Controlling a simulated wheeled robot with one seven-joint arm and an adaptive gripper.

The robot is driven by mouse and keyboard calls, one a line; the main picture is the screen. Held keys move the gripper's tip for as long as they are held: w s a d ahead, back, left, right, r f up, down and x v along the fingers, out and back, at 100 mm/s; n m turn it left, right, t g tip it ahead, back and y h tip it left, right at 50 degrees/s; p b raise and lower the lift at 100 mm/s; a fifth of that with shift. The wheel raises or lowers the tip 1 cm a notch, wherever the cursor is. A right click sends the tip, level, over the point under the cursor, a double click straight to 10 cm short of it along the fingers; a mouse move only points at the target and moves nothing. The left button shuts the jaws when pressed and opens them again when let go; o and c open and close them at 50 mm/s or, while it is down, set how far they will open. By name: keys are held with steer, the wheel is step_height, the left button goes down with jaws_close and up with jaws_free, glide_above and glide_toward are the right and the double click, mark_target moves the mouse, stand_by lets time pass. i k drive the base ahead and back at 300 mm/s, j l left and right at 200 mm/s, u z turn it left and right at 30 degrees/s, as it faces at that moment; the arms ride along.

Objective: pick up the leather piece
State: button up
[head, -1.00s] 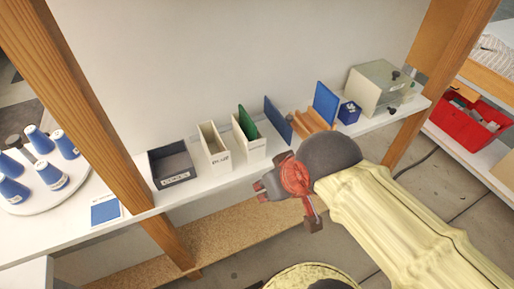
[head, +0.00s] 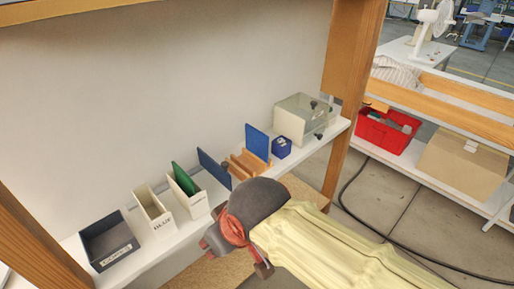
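No piece can be told for certain as leather. A thin green piece (head: 184,178) stands upright in a narrow white bin (head: 197,208) on the shelf. Two flat blue panels stand farther right, a tilted one (head: 213,168) and an upright one (head: 257,142) by a wooden rack (head: 237,169). My gripper (head: 236,264), red and dark grey, is in front of the shelf at the lower middle, apart from these pieces. It is seen from behind; its fingertips are mostly hidden, and I see nothing held.
A dark tray (head: 107,238) and another white bin (head: 152,213) stand left on the shelf. A small blue box (head: 281,148) and a pale clear-lidded case (head: 299,121) stand right. Wooden posts flank the shelf. A red bin (head: 385,132) and cardboard box (head: 462,160) lie beyond.

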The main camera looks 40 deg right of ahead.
mark_target(257, 142)
steer(key=l+z, duration=0.15)
steer(key=z, duration=0.25)
steer(key=i+l+z, duration=0.15)
steer(key=z, duration=0.3)
steer(key=l+z, duration=0.1)
steer(key=z, duration=0.3)
steer(key=i+z, duration=0.2)
steer(key=z, duration=0.2)
steer(key=i+l, duration=0.2)
steer(key=i, duration=0.1)
